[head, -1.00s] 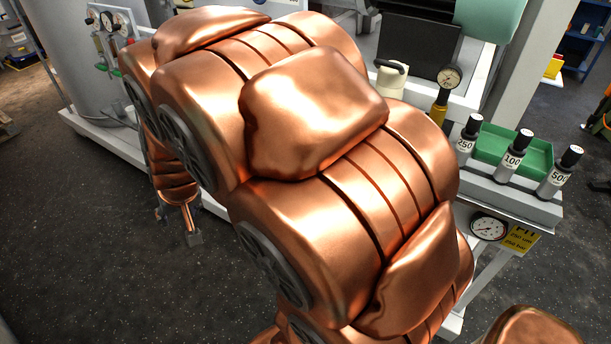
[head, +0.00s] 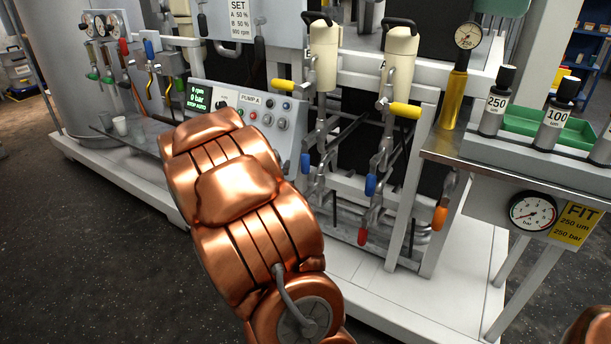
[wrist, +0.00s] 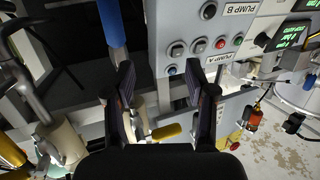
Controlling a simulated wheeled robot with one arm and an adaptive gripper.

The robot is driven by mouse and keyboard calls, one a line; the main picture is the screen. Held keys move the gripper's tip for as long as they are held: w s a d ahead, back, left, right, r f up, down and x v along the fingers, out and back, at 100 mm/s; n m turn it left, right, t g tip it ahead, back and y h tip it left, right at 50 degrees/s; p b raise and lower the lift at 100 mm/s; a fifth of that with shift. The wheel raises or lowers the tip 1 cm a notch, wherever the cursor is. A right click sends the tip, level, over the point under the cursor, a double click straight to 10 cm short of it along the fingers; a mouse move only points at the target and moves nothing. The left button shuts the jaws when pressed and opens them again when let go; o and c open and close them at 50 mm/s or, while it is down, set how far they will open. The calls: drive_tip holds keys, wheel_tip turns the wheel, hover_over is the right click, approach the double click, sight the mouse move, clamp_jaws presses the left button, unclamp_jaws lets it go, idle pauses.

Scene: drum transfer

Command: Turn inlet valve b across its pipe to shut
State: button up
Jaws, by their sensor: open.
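In the head view a yellow-handled valve (head: 405,109) sits below the right cream vessel, and another yellow-handled valve (head: 285,85) sits below the left one. Both handles stick out sideways from their pipes. I cannot read a tag that marks inlet valve b. Blue handles (head: 371,185) and a red handle (head: 362,236) hang lower. My gripper (wrist: 163,83) is open and empty in the wrist view, its fingers wide apart before the pump panel. A yellow handle (wrist: 166,132) shows between the fingers, and a blue handle (wrist: 112,25) lies above the left finger. The head view does not show my gripper.
The pump A panel (head: 245,112) stands left of the valves; pump labels also show in the wrist view (wrist: 240,9). A steel bench (head: 455,150) with black-capped cylinders (head: 495,98) and a pressure gauge (head: 532,211) is at right. The dark floor (head: 110,250) at left is clear.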

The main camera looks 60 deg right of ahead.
sight(304, 159)
drive_tip(key=s+d+f+h+b, duration=0.1)
drive_tip(key=s+d+g+h, duration=0.1)
drive_tip(key=d, duration=0.1)
drive_tip(key=s+d+f+m+g+b, duration=0.1)
drive_tip(key=s+d, duration=0.1)
drive_tip(key=shift+s+f+h+b, duration=0.1)
drive_tip(key=shift+f+h+b, duration=0.2)
drive_tip(key=shift+h+b, duration=0.1)
drive_tip(key=shift+b+x, duration=0.7)
drive_tip(key=shift+x, duration=2.95)
clamp_jaws()
